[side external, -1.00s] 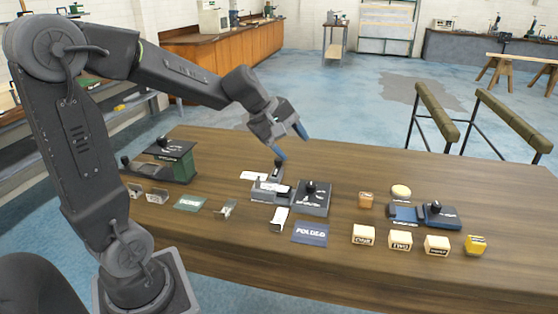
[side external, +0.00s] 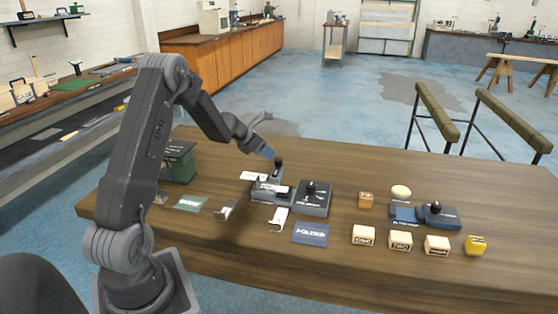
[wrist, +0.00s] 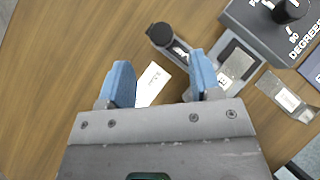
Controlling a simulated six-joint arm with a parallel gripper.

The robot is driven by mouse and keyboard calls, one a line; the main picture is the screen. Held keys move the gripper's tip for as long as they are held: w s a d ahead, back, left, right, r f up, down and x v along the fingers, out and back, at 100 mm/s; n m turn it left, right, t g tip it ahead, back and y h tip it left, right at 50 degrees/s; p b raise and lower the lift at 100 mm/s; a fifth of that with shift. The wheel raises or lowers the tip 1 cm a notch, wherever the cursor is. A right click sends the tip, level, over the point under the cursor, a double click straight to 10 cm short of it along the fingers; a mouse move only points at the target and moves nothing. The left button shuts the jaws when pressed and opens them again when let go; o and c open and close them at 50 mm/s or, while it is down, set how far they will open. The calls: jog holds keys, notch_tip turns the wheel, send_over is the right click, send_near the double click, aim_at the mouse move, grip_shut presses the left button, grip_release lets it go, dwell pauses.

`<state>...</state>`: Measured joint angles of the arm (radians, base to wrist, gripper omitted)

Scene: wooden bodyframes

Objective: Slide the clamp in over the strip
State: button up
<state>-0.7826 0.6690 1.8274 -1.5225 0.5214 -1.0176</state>
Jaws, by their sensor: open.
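The clamp (side external: 278,168) has a black round knob and stands on the far side of a low grey fixture (side external: 262,193). In the wrist view the clamp knob (wrist: 160,35) lies beyond the fingertips, and its arm runs down to the right. A shiny metal strip with a small label (wrist: 238,64) appears to lie on the fixture beside the clamp. My gripper (wrist: 161,72) is open and empty, its blue fingers apart. In the side view my gripper (side external: 266,152) is just left of and above the knob, apart from it as far as I can tell.
A white card (wrist: 153,82) lies below and between the fingers. A grey box with a black knob (side external: 313,199) adjoins the fixture. Bent metal pieces (side external: 279,218) (side external: 226,210) and a blue card (side external: 310,234) lie in front. Wooden blocks (side external: 400,240) are at right.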

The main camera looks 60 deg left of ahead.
aim_at(279, 159)
jog(key=x, duration=0.8)
jog(key=shift+w+f, duration=0.1)
jog(key=shift+w, duration=0.05)
grip_shut()
